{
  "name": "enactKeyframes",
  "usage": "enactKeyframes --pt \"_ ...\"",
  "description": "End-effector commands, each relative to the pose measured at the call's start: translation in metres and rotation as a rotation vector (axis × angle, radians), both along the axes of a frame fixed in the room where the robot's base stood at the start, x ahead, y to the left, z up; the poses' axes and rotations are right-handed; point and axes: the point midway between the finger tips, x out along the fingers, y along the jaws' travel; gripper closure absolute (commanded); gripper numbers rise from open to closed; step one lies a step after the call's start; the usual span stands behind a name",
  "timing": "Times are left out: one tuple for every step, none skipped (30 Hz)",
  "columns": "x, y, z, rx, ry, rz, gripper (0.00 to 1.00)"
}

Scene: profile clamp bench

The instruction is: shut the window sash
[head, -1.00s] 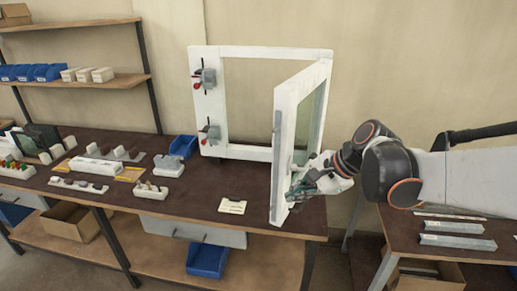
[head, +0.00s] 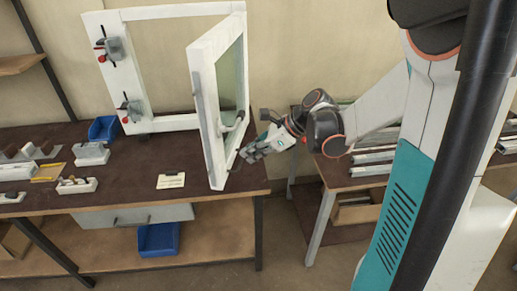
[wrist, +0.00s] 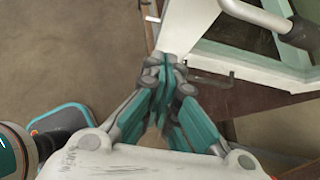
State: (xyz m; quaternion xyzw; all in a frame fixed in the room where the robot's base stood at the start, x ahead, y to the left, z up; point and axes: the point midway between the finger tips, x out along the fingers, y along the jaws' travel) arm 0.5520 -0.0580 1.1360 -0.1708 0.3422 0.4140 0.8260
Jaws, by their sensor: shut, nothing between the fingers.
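The white window sash (head: 208,125) stands open, swung out toward me from the right side of its white frame (head: 170,12). A bar handle (head: 237,124) is on its right-hand face; a pale bar also shows in the wrist view (wrist: 258,14). Two red-and-grey catches (head: 110,48) (head: 131,108) sit on the frame's left post. My gripper (head: 246,154) is shut and empty, low on the right side of the sash. In the wrist view, its closed fingertips (wrist: 166,72) overlap the white sash edge (wrist: 188,35); I cannot tell whether they touch it.
The dark bench top (head: 110,172) carries a pale card (head: 171,181), a blue bin (head: 104,129) and several small parts at left. A second table (head: 330,170) with metal profiles stands at right. Open floor lies between the tables.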

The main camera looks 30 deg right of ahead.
Motion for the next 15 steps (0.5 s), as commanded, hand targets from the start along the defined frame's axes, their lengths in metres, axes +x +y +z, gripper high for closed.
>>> enactKeyframes --pt "0.005 0.007 -0.01 0.0 0.0 0.004 1.0" --pt "0.007 0.01 -0.014 0.0 0.0 0.003 1.0" --pt "0.011 0.015 -0.02 0.0 -0.001 0.004 1.0" --pt "0.013 0.018 -0.024 0.0 -0.001 0.004 1.0" --pt "0.015 0.021 -0.027 0.0 0.0 0.004 1.0" --pt "0.018 0.025 -0.032 0.0 -0.001 0.004 1.0" --pt "0.022 0.03 -0.029 0.0 -0.001 0.004 1.0" --pt "0.024 0.034 -0.029 -0.001 -0.001 0.004 1.0" --pt "0.027 0.038 -0.028 -0.002 -0.001 0.004 1.0" --pt "0.029 0.041 -0.028 -0.002 -0.001 0.004 1.0" --pt "0.032 0.044 -0.028 -0.001 0.0 0.004 1.0" --pt "0.034 0.046 -0.028 -0.001 0.0 0.002 1.0" --pt "0.036 0.048 -0.028 -0.002 -0.001 0.001 1.0" --pt "0.037 0.05 -0.028 -0.002 -0.001 0.001 1.0" --pt "0.038 0.052 -0.028 -0.002 -0.001 0.003 1.0"
